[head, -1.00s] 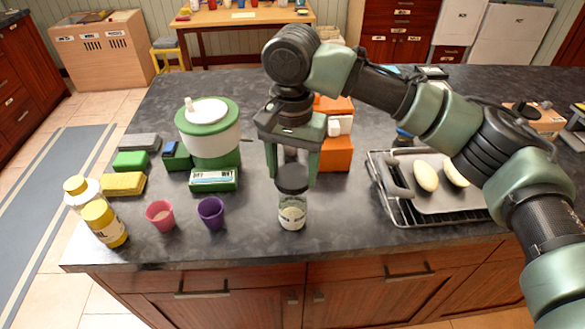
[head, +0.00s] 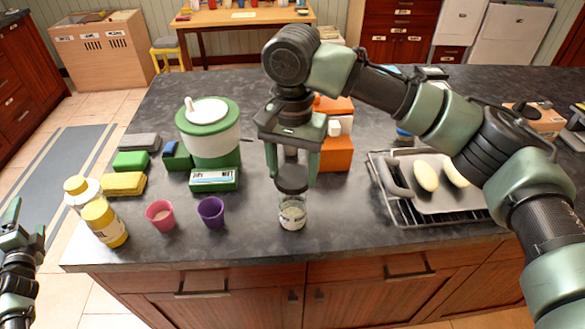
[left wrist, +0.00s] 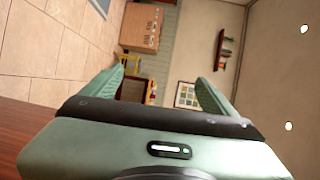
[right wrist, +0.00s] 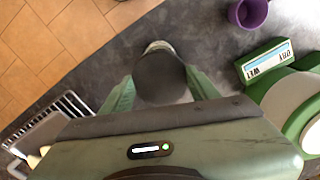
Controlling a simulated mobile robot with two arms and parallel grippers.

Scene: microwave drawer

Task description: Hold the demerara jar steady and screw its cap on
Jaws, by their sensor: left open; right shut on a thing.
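The demerara jar (head: 292,215) stands upright near the front edge of the dark counter, clear with pale contents low in it. A dark round cap (head: 292,181) is at its top; whether it is threaded on cannot be told. My right gripper (head: 291,178) points down from above and is shut on the cap. In the right wrist view the cap (right wrist: 160,78) sits between the fingers and hides most of the jar (right wrist: 158,46). My left gripper (head: 14,222) is at the far left of the head view, off the counter. In the left wrist view (left wrist: 162,76) its fingers are apart and empty.
Left of the jar stand a purple cup (head: 211,213), a pink cup (head: 160,216) and yellow-capped bottles (head: 104,222). A green-and-white canister (head: 209,135) is behind. A wire rack (head: 400,212) with a tray is right. Counter beside the jar is clear.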

